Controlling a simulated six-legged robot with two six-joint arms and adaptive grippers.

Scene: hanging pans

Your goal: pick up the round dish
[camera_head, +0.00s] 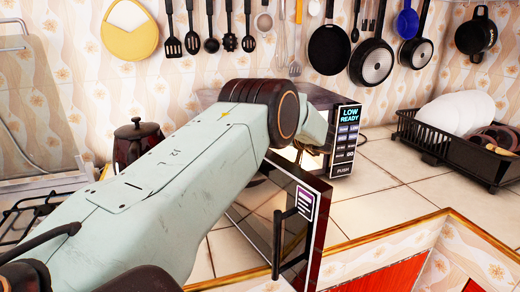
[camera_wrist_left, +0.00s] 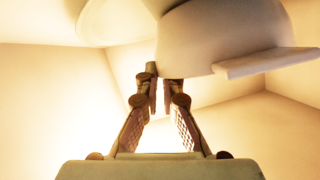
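The round dish (camera_wrist_left: 225,35) is a pale, bowl-like shape with a flat tab-like handle (camera_wrist_left: 265,63) in the left wrist view. It is at the upper middle and right, inside the bright microwave. My left gripper (camera_wrist_left: 164,78) has its two fingers leaning close together at the dish's lower left edge. A narrow gap shows between the fingertips, and the dish covers part of the right finger's tip. I cannot tell whether the fingers clamp the edge. In the head view my left arm reaches into the microwave (camera_head: 347,140) and hides the gripper and the dish. My right gripper is not in view.
The microwave door (camera_head: 290,225) stands open toward me, with a vertical handle. A dark pot (camera_head: 137,145) is behind my arm. A black dish rack (camera_head: 450,150) with white plates stands at right. Pans (camera_head: 328,50) hang on the wall. Tiled counter between microwave and rack is free.

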